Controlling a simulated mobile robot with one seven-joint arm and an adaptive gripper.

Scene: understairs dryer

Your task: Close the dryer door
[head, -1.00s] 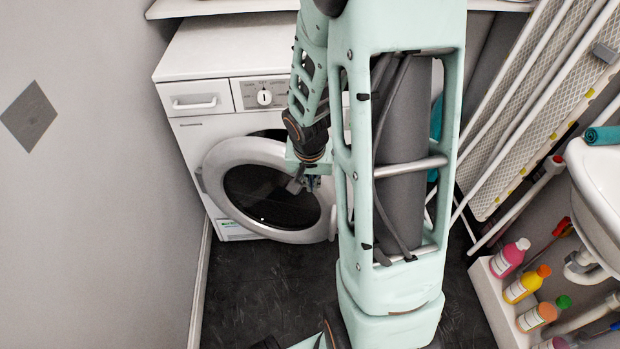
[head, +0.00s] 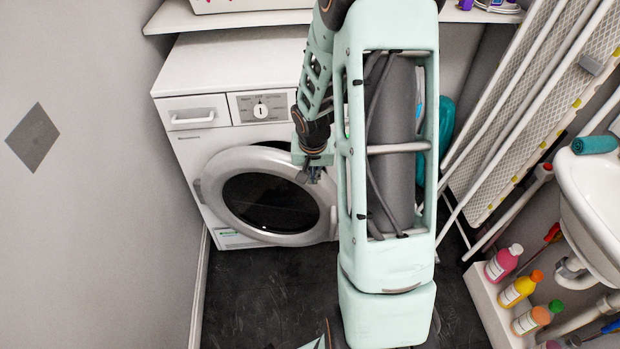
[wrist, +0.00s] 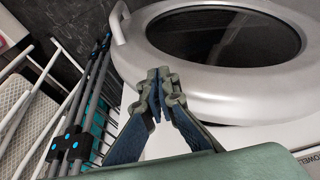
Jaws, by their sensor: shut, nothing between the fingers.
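The dryer (head: 190,140) is a white front-loading machine at the back left in the head view. Its round door (head: 232,222) has a grey ring and dark glass. The door stands a little off the front, with a dark gap along its upper edge; how wide the gap is I cannot tell. The door also fills the upper right of the wrist view (wrist: 215,80). My gripper (head: 314,177) is at the door's upper right rim in the head view. In the wrist view its fingers (wrist: 157,85) are shut and empty beside the ring; contact is unclear.
A grey wall (head: 90,130) is close on the left. Several coloured bottles (head: 517,289) stand in a white box on the floor. The dark floor (head: 265,290) before the dryer is clear.

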